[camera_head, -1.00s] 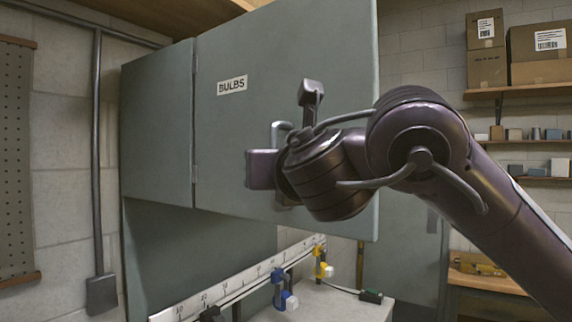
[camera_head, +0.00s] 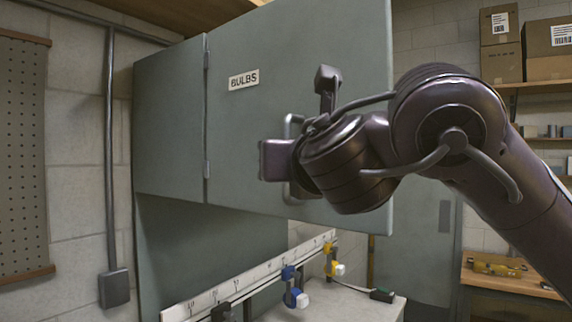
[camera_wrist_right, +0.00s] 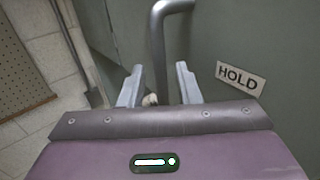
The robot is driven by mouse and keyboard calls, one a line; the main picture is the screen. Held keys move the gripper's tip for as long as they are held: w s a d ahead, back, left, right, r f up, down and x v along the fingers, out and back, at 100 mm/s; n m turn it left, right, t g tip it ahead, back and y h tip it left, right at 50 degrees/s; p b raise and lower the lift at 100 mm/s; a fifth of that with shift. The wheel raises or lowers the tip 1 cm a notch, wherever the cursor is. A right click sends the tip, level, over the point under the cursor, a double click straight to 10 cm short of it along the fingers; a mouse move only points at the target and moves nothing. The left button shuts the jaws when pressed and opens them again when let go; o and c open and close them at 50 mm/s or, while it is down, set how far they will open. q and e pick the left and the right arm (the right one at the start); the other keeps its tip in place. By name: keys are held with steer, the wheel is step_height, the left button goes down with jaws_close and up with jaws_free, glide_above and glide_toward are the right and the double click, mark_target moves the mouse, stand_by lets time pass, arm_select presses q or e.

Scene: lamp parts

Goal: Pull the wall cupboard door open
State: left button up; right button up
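The grey-green wall cupboard door (camera_head: 240,150) carries a BULBS label and has a hinge along its left edge. A grey bar handle (camera_head: 288,130) stands on the door, partly hidden by my right gripper. I cannot tell whether the door stands ajar. My right gripper (camera_wrist_right: 160,68) is at the handle, its two fingers spread. In the right wrist view the handle bar (camera_wrist_right: 158,45) runs down between the fingers, with gaps showing on both sides. The fingertips are hidden in the head view. My left gripper is not in view.
A HOLD label (camera_wrist_right: 240,79) is on the green surface right of the fingers. A white ruled strip (camera_head: 215,292) and blue and yellow fittings (camera_head: 294,292) are below the door. Cardboard boxes (camera_head: 548,50) sit on a shelf at the right. A pegboard (camera_head: 22,150) hangs at the left.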

steer(key=b+v, duration=0.3)
steer(key=v, duration=0.3)
steer(key=shift+s+a, duration=0.1)
steer(key=shift+a, duration=0.05)
stand_by(0.4)
